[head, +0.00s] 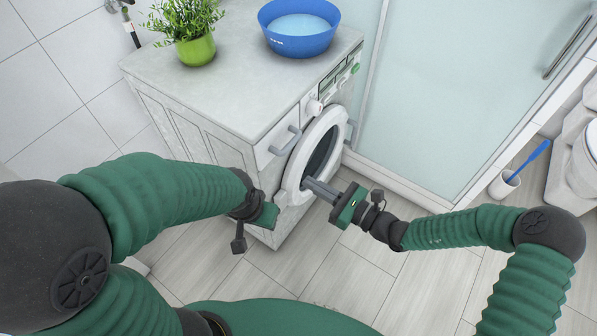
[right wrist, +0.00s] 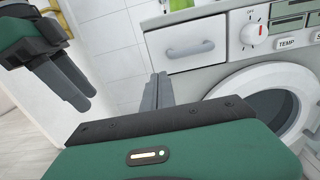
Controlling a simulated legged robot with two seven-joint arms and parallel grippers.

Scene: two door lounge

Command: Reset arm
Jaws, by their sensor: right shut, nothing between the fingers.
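My right gripper (head: 310,185) is shut and empty, with its fingers pointing left just in front of the washing machine's round white door ring (head: 291,183). I cannot tell whether they touch it. In the right wrist view its fingers (right wrist: 158,92) lie together, with the door ring (right wrist: 225,86) to their right. My left gripper (head: 268,215) hangs by the machine's front left corner, its fingers mostly hidden in the head view. In the right wrist view its two fingers (right wrist: 70,85) lie side by side with nothing between them.
The washing machine and counter (head: 225,95) carry a green potted plant (head: 190,35) and a blue basin (head: 298,40). A frosted glass shower panel (head: 450,90) stands to the right. A brush holder (head: 504,184) and toilet (head: 585,160) are at far right. Floor in front is clear.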

